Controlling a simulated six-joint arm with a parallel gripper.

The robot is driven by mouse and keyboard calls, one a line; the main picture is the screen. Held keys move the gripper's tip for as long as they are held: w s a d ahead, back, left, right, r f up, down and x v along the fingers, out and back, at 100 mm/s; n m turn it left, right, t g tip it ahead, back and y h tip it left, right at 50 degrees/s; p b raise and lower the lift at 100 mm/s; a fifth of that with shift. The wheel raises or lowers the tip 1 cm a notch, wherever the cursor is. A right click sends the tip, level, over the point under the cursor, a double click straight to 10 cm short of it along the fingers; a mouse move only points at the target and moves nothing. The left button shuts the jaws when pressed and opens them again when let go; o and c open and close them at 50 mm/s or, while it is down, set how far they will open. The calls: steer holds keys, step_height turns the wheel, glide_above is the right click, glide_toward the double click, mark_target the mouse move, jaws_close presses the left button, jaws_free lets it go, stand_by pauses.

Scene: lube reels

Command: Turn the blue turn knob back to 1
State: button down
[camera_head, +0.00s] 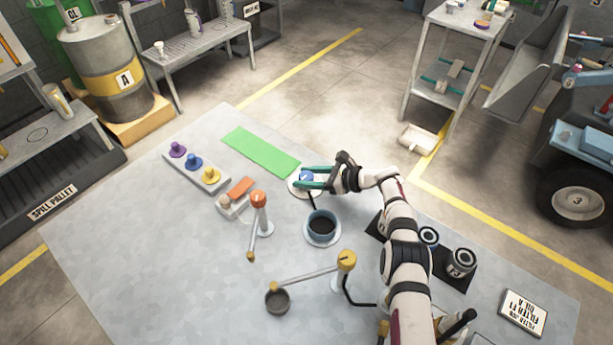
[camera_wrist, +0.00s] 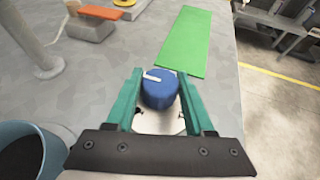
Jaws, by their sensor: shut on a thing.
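The blue turn knob (camera_head: 307,175) sits on a pale round base at the far edge of the table, beside the green mat. In the wrist view the knob (camera_wrist: 160,95) is round, with a white pointer mark on its top reaching from near the middle toward the left. My gripper (camera_head: 313,178) has its green fingers around the knob, one on each side. In the wrist view my gripper (camera_wrist: 160,76) is shut on it. The pale base shows partly below the knob; I cannot read any number on it.
A blue cup with dark contents (camera_head: 322,226) stands close in front of the knob. An orange-topped post with an arm (camera_head: 259,200) and a yellow-topped one (camera_head: 346,261) stand nearby. The green mat (camera_head: 261,152) is bare. A strip with purple, blue and yellow pieces (camera_head: 210,183) lies left.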

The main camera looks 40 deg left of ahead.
steer(key=shift+c, duration=1.4)
jaws_free()
steer(key=v, duration=1.5)
steer(key=shift+w+d+r, duration=0.15)
steer(key=shift+d, duration=0.15)
